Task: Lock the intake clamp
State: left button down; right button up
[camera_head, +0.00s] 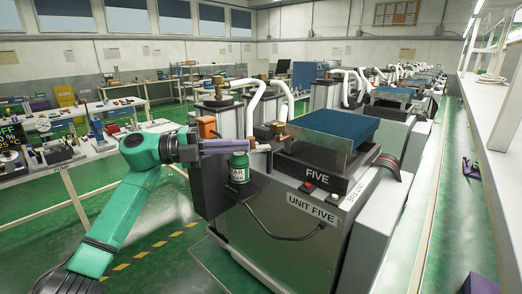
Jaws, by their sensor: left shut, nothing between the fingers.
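Unit Five (305,215) is a grey machine with a tilted blue-topped tray (335,125) on it. A brass fitting (279,129) sits at its back left, where a white hose (284,100) comes down. I cannot make out which part is the intake clamp or whether it is locked. My left gripper (250,146) is shut and empty. Its fingers point right, above a green bottle (238,170) and close to the brass fitting; I cannot tell if they touch anything. My right gripper is not in view.
A black cable (275,233) hangs across the unit's front. An orange box (207,127) stands behind my gripper. A cluttered workbench (60,165) is at left. More units recede at the back right.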

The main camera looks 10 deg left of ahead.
pick_arm(q)
jog(key=b+v, duration=0.3)
jog(key=v, duration=1)
jog(key=shift+a, duration=0.25)
